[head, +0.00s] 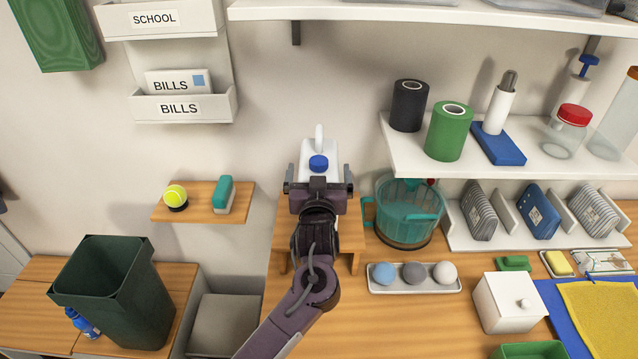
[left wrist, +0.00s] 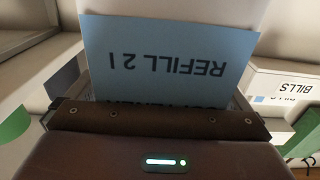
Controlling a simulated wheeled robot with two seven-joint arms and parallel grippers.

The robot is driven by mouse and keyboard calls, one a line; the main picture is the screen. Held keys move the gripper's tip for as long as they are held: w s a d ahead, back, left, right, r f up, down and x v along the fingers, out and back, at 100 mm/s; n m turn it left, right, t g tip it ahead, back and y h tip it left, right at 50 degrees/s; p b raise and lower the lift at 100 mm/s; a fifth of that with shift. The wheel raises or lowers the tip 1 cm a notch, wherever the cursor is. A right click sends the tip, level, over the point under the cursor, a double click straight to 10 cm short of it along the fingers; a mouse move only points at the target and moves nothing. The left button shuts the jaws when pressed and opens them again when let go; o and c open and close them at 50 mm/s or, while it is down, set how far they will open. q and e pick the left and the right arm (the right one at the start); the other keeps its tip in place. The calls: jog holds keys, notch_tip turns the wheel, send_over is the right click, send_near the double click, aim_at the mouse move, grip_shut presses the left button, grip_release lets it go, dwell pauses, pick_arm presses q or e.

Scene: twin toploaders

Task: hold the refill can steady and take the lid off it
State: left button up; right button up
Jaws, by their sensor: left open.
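The gripper and arm hide the can's lower part. In the left wrist view, the can's blue label (left wrist: 170,60) reads REFILL 2 L upside down, close beyond the gripper. My right gripper does not show.
A teal-tinted clear container (head: 408,212) stands close right of the stand. A tray with three balls (head: 414,286) lies in front of it. A wall shelf (head: 400,160) with rolls juts out at right. A small shelf (head: 240,203) and dark green bin (head: 115,295) are left.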

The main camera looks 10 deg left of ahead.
pick_arm(q)
jog(key=c, duration=1.9)
jog(key=shift+r, duration=0.35)
jog(key=shift+c, duration=0.5)
